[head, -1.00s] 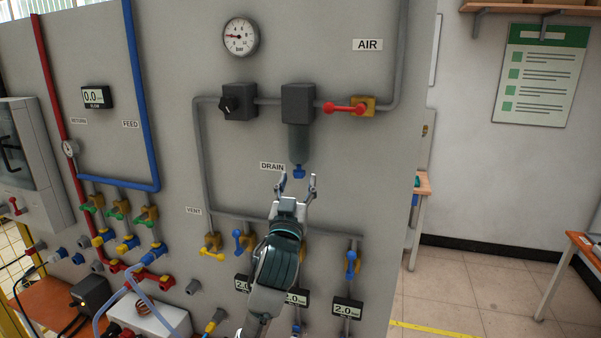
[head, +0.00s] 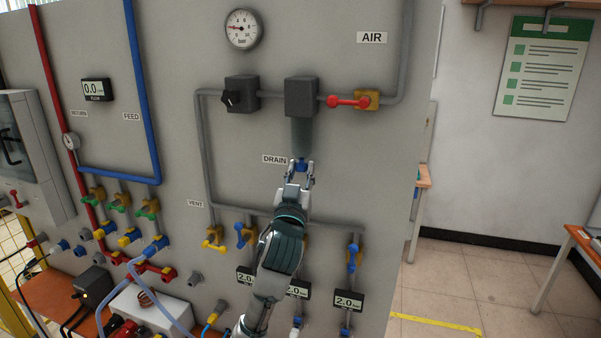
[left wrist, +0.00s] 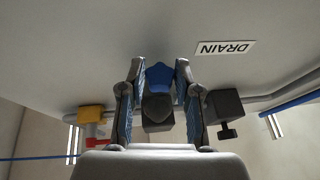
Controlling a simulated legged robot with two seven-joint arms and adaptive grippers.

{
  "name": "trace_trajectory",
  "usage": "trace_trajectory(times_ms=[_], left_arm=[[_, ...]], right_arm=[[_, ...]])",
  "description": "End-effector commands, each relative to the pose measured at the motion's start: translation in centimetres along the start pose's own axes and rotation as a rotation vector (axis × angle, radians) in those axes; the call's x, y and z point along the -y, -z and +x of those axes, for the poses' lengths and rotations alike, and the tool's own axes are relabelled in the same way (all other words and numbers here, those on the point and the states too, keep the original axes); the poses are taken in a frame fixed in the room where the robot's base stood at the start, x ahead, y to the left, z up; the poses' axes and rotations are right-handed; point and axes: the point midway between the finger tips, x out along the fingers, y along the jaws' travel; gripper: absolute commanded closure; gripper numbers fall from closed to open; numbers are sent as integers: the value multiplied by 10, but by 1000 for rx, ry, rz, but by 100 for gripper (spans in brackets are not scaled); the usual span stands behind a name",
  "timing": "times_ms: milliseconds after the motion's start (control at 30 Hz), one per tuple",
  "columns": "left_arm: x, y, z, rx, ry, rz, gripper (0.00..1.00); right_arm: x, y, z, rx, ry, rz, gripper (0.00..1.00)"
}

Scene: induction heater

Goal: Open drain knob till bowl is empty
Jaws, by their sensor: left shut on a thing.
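The blue drain knob (head: 301,165) is at the bottom of the dark filter bowl (head: 302,137), right of the DRAIN label (head: 275,160). My left gripper (head: 300,172) reaches up from below and is shut on the knob. In the left wrist view the blue knob (left wrist: 160,78) sits between the two fingers, with the dark underside of the bowl behind it. I cannot tell whether any liquid is in the bowl. My right gripper is not in view.
A red-handled valve (head: 349,102) is right of the filter, and a black regulator (head: 241,94) is left of it. A pressure gauge (head: 243,29) is above. Yellow and blue valves (head: 244,234) line the pipe below. The panel around the knob is mostly bare.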

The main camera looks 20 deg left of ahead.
Motion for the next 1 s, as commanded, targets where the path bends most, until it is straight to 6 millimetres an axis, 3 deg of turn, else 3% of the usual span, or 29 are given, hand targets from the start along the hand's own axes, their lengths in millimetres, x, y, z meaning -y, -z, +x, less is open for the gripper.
trace_trajectory(times_ms=[467,967,1000], left_arm=[[1,-1,0,3,3,1,100],[2,-1,0,3,4,1,100],[2,-1,0,3,4,1,66]], right_arm=[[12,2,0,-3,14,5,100],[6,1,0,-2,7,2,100],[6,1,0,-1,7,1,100]])
